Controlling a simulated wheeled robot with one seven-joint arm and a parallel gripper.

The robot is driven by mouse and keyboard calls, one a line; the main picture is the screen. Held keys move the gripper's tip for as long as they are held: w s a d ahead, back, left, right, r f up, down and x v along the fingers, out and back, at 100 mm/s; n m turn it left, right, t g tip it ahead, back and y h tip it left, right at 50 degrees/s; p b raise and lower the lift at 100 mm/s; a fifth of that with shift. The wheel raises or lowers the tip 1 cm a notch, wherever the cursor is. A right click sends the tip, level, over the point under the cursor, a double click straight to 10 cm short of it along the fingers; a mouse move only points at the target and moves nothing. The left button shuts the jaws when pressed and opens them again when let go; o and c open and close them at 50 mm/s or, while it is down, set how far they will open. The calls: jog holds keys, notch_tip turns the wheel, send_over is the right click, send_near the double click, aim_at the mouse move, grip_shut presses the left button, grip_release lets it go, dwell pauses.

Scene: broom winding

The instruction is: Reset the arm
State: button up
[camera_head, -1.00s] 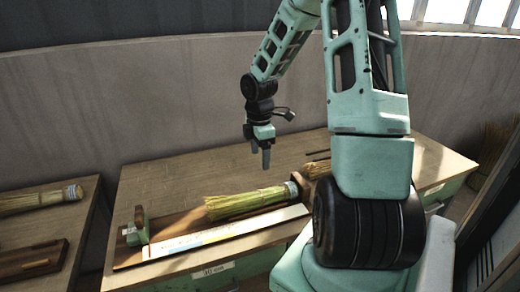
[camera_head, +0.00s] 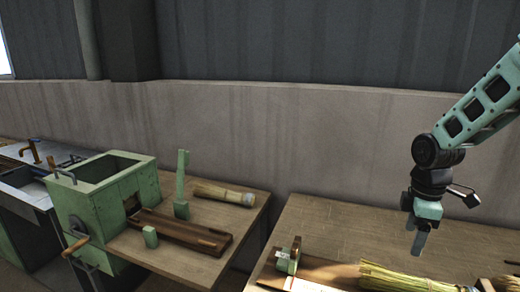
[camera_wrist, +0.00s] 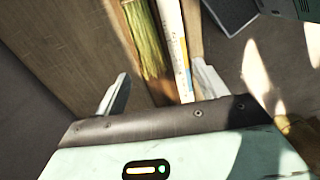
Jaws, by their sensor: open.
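My gripper (camera_head: 420,240) hangs from my arm at the right of the head view, above the right-hand table (camera_head: 330,220). It points down and is empty. In the wrist view its two fingers (camera_wrist: 160,90) stand apart with nothing between them. A straw broom bundle (camera_head: 410,278) lies on the table below and beside the gripper, apart from it. The bundle also shows beyond the fingers in the wrist view (camera_wrist: 145,40). A pale printed strip (camera_wrist: 174,45) lies alongside it.
A green box machine (camera_head: 105,200) with a crank handle stands at left, joined to a wooden trough (camera_head: 180,232). A second broom bundle (camera_head: 222,194) lies behind the trough. A small green clamp (camera_head: 289,257) stands on the right-hand table. A gap separates the two tables. A wall rises behind.

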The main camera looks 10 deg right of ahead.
jog(key=s+a+r+m, duration=0.1)
jog(key=s+a+r, duration=0.15)
jog(key=a, duration=0.85)
jog(key=s+a+r+m, duration=0.1)
jog(key=s+a, duration=0.3)
jog(key=a, duration=0.6)
jog(key=s+a+r+m, duration=0.1)
jog(key=s+a, duration=0.9)
jog(key=s, duration=0.2)
jog(key=shift+s+r+m+y, duration=0.2)
jog(key=shift+r+m+y, duration=0.1)
jog(key=shift+y, duration=0.1)
